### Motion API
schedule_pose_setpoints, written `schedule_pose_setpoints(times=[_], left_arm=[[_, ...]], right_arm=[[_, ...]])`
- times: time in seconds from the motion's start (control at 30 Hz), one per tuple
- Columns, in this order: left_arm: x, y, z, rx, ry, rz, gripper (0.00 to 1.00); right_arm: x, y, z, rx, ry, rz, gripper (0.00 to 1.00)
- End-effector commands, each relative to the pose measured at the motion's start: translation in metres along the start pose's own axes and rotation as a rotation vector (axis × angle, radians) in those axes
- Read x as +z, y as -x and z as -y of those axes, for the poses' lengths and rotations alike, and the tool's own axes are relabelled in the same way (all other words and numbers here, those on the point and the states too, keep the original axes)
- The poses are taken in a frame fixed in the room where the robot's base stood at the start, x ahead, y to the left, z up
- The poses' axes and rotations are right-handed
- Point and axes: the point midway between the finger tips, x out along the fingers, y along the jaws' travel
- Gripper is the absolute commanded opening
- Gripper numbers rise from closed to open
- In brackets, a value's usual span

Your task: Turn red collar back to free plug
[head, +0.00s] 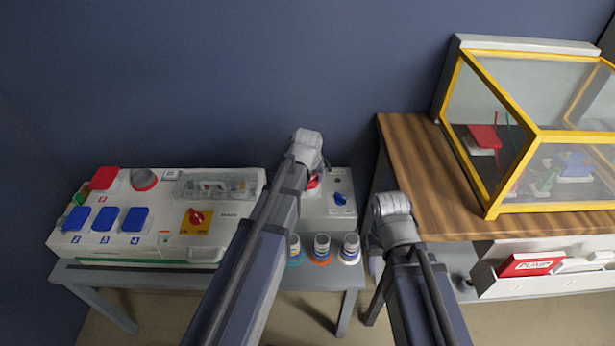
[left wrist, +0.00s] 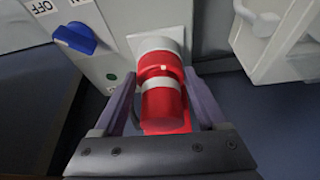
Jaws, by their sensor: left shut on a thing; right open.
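The red plug (left wrist: 163,108) sits in a round pale socket (left wrist: 155,45) on the face of a grey box, in the left wrist view. The red collar (left wrist: 153,63) is around its socket end, with a small pale mark on it; a pale band lies behind it. My left gripper (left wrist: 163,85) has one finger on each side and is shut on the collar. In the head view a bit of red (head: 313,181) shows beside my left arm, which hides most of the plug. My right gripper (head: 376,262) is open and empty, to the right of the box.
The grey box (head: 343,212) has a blue switch (head: 340,199). A white panel (head: 150,248) with blue and red covers is left of it. A wooden table (head: 412,160) with a yellow-framed case (head: 535,135) is on the right.

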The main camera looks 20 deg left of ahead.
Motion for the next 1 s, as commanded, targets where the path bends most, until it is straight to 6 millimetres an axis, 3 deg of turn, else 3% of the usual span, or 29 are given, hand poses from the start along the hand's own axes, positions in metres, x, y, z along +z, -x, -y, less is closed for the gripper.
schedule_pose_setpoints(times=[0.43,1.0], left_arm=[[-0.0007,-0.0004,-0.0040,-0.091,0.219,0.001,0.19],[-0.0004,-0.0004,-0.0043,-0.108,0.263,0.002,0.19]], right_arm=[[0.0000,0.0000,0.0000,0.000,0.000,0.000,0.50],[0.0000,-0.0001,0.0000,0.000,0.000,0.000,0.50]])
